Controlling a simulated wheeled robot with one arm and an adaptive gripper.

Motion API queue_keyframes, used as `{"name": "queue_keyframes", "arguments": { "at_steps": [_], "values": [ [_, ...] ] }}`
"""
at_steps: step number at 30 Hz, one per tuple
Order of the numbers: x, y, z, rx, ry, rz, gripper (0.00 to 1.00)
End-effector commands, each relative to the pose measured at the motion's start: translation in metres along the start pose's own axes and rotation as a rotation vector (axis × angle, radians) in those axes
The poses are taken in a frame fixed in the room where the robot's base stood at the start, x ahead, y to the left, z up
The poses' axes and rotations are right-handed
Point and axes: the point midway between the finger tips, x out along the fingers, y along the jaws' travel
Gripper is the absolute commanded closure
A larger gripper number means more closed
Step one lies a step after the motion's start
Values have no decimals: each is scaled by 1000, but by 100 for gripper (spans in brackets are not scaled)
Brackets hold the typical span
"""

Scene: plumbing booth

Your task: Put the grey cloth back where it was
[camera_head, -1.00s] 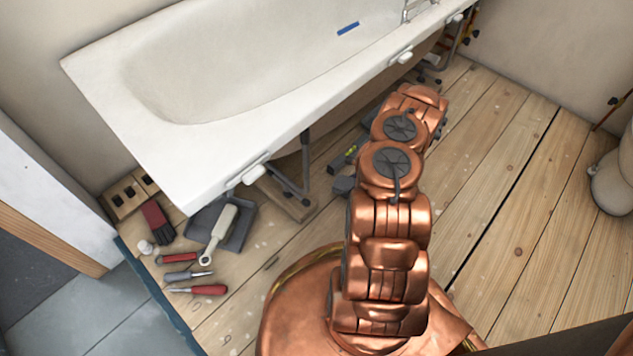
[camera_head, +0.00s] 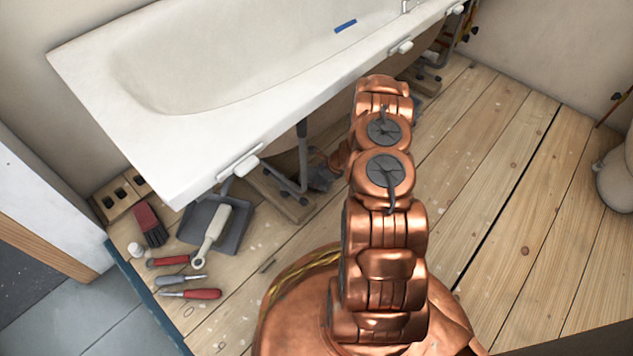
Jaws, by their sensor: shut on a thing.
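My arm reaches from the lower middle up to the bathtub's near edge and bends left there. My gripper (camera_head: 322,172) shows only in part, low by the tub's front legs, beside a copper wrist part. It is shut on a dark grey, soft-looking shape, which looks like the grey cloth (camera_head: 320,181). The cloth is small in view and partly hidden, and I cannot tell whether it touches the floorboards.
The white bathtub (camera_head: 200,75) overhangs this spot, with a metal leg (camera_head: 302,150) close by. The boards (camera_head: 500,200) at right are clear.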

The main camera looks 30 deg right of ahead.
Motion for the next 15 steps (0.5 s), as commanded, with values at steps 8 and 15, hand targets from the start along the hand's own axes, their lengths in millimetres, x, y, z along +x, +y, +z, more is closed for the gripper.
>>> {"name": "queue_keyframes", "arguments": {
  "at_steps": [8,15],
  "values": [
    [13,0,-8,-1,-1,0,66],
    [16,0,-10,0,-1,0,66]
  ]
}}
